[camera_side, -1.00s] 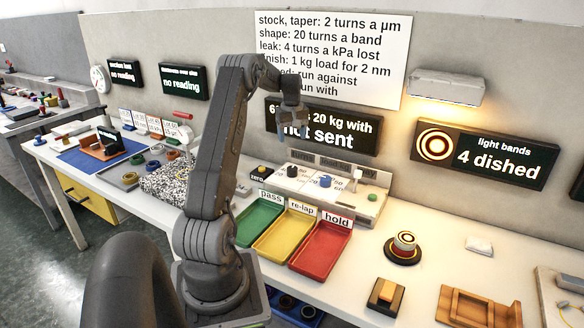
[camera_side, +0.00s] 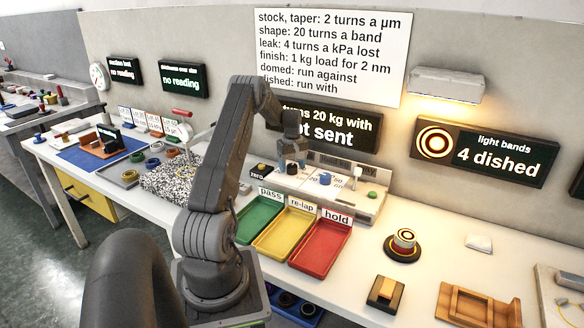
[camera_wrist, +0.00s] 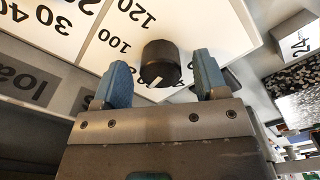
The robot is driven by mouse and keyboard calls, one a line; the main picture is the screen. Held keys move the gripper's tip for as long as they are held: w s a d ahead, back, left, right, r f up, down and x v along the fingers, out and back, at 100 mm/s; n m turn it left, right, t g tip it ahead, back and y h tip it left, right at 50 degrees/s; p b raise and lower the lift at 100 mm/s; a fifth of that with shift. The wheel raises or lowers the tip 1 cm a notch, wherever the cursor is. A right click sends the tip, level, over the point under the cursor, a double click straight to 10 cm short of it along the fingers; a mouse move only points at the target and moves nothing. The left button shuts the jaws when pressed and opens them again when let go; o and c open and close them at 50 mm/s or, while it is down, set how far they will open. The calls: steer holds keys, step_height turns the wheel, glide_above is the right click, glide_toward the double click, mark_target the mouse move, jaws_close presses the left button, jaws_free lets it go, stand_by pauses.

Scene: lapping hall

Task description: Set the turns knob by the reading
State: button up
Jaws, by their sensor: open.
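The turns knob (camera_wrist: 160,62) is black with a white pointer mark and stands on a white dial plate (camera_wrist: 205,30) printed with numbers such as 100 and 120. In the wrist view my gripper (camera_wrist: 162,72) is open, with one blue finger on each side of the knob and gaps showing. In the side view my gripper (camera_side: 291,161) is low over the left end of the control panel (camera_side: 345,205). The light bands display (camera_side: 480,160) reads "4 dished". The rule sheet (camera_side: 335,55) says shape is 20 turns a band, and dished, run with.
A blue knob (camera_side: 325,180), a small upright switch (camera_side: 356,176) and a green button (camera_side: 372,196) share the panel. A dark display (camera_side: 335,125), partly hidden by my arm, reads "turns 20 kg with" and "not sent". Green, yellow and red trays (camera_side: 319,249) stand in front.

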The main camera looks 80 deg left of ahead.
steer(key=shift+f, duration=0.45)
steer(key=c, duration=0.9)
